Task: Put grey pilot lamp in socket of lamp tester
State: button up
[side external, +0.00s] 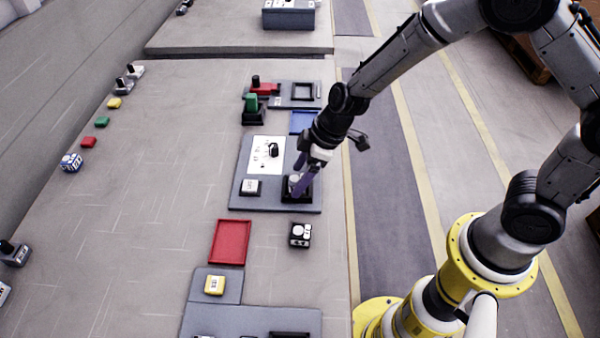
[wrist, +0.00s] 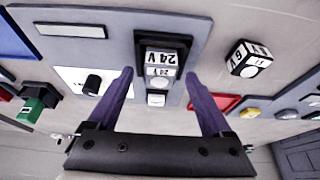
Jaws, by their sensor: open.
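The lamp tester (side external: 236,198) is a grey panel with a white plate, a black knob (wrist: 92,84) and a black socket (side external: 303,199). The grey pilot lamp (wrist: 166,70), a small block marked 24 V with a round lens, stands at the socket, and its black frame (wrist: 146,40) shows around it in the wrist view. I cannot tell how deep it sits. My gripper (wrist: 158,74) is open, with its purple fingers on either side of the lamp and visible gaps to it. In the side view my gripper (side external: 299,180) is low over the socket and partly hides the lamp.
A black 6 V lamp block (side external: 300,235) stands just off the panel. A pale button block (side external: 249,187) is on the panel. A red tray (side external: 230,242), a yellow button (side external: 214,285) and a green-topped device (side external: 253,109) stand nearby.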

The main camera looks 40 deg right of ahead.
jog(key=shift+r, duration=0.1)
jog(key=v, duration=1.3)
jog(key=shift+r, duration=0.3)
jog(key=shift+s+d, duration=0.1)
jog(key=shift+s, duration=0.05)
jog(key=shift+r, duration=2.5)
